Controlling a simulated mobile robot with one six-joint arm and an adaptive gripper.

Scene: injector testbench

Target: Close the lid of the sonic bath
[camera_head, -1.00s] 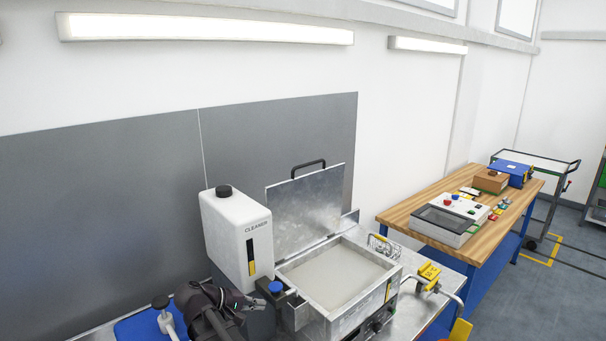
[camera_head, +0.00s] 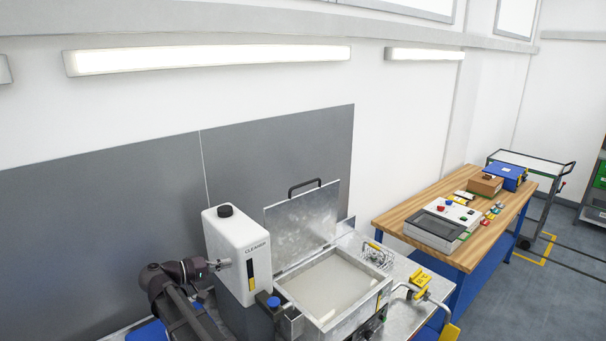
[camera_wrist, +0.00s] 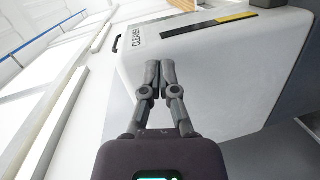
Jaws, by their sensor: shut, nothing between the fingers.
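The sonic bath (camera_head: 342,318) is an open metal tank with pale liquid (camera_head: 328,285) in it. Its metal lid (camera_head: 302,222) stands raised at the back, tilted up, with a black handle (camera_head: 305,187) on its top edge. My gripper (camera_head: 228,263) is at the left of the white cleaner canister, well left of the lid and apart from it. In the wrist view my gripper's fingers (camera_wrist: 160,92) are together and empty, pointing past the canister's white face.
The white cleaner canister (camera_head: 236,235) stands between my gripper and the lid. A wooden bench (camera_head: 400,215) stands farther right.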

